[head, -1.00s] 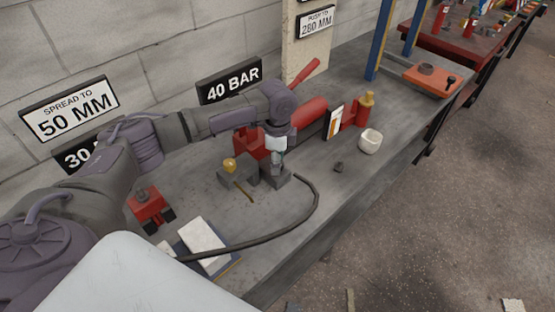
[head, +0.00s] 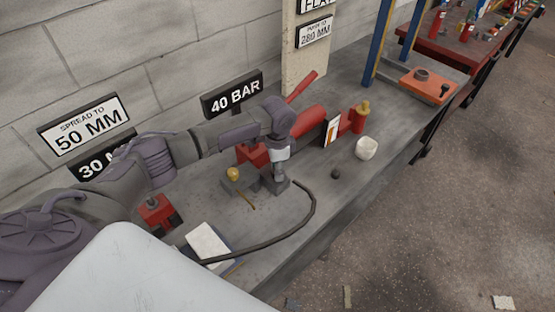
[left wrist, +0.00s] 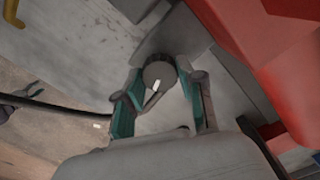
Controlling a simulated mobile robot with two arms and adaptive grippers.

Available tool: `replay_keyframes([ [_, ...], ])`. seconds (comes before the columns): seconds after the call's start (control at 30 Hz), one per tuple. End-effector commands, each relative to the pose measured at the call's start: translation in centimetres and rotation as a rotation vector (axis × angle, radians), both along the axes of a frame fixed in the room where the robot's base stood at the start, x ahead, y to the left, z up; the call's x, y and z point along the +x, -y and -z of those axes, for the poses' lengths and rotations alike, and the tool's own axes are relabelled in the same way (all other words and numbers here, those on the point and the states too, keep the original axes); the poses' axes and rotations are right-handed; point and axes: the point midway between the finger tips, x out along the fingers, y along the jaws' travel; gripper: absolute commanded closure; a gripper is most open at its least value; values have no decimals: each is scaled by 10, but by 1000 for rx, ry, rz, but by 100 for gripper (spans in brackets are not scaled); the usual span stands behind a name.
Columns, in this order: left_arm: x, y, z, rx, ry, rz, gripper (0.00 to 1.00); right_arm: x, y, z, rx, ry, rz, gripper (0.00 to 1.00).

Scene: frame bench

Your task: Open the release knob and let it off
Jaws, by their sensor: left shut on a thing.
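A dark round knob with a white mark (left wrist: 158,73) sits on a grey block, which shows in the head view (head: 255,184). My left gripper (head: 279,177) points down at the right part of this block, beside the red pump (head: 308,122). In the left wrist view its teal fingers (left wrist: 160,95) stand on either side of the knob and are shut on it. In the head view the gripper hides the knob. My right gripper is not in view.
A black hose (head: 308,213) curves from the block along the bench front. A yellow knob (head: 233,173) is left of my gripper. Signs stand along the wall, including 40 BAR (head: 233,94).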

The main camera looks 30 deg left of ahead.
Motion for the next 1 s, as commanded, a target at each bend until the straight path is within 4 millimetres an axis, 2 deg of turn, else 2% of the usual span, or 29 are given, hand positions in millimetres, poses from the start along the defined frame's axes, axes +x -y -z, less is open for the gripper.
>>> replay_keyframes([
  [0.03,-2,1,-7,-2,-6,-47,96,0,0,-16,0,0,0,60],
  [0.4,-1,1,-5,-2,-6,-400,96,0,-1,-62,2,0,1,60],
  [0.7,-1,1,-3,-1,-4,-669,96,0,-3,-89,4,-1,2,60],
  [1.0,0,0,-2,0,-2,-863,96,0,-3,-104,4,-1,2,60],
])
